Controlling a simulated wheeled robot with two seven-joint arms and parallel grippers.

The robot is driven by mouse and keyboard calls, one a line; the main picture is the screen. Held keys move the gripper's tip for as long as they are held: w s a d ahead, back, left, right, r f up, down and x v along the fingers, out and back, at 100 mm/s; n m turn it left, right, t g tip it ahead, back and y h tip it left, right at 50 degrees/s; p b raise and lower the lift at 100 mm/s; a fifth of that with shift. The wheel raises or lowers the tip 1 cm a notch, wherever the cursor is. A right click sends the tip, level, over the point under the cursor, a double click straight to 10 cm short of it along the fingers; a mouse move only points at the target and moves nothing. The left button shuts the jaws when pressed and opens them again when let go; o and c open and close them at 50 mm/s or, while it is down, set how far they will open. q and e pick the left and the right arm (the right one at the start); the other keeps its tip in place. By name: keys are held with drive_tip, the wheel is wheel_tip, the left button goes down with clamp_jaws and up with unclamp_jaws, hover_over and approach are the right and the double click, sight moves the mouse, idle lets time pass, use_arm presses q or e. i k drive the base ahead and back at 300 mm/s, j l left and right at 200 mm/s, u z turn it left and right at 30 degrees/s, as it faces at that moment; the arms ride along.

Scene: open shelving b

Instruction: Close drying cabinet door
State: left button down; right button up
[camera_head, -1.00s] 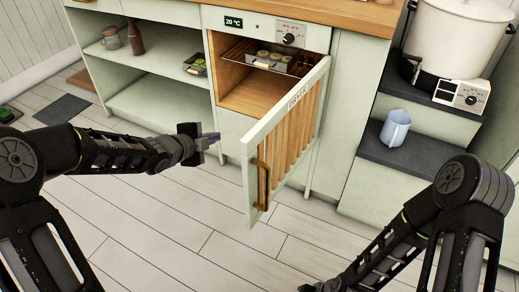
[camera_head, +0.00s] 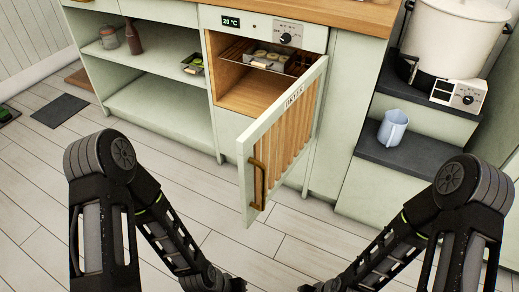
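The drying cabinet door (camera_head: 285,140) is pale green with vertical wooden slats and a "DRYER" label. It stands wide open, swung out toward me, hinged at the right of the cabinet. Its brass handle (camera_head: 257,184) is on the free edge at the lower left. The drying cabinet (camera_head: 247,92) has a wooden interior, a wire rack with a tray on it, and a panel reading 20 °C with a knob. My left gripper (camera_head: 236,284) is low at the bottom edge, apart from the door. My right gripper (camera_head: 308,288) is mostly cut off at the bottom edge. Neither one's fingers show clearly.
Open shelves (camera_head: 155,75) with a bottle, a jar and a small tray stand left of the cabinet. To the right, a dark step holds a blue-white jug (camera_head: 393,127), with a large white pot (camera_head: 455,40) above.

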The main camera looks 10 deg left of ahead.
sight(306, 94)
drive_tip(key=k+l+z, duration=0.1)
drive_tip(key=l, duration=1.4)
drive_tip(key=k+z, duration=0.05)
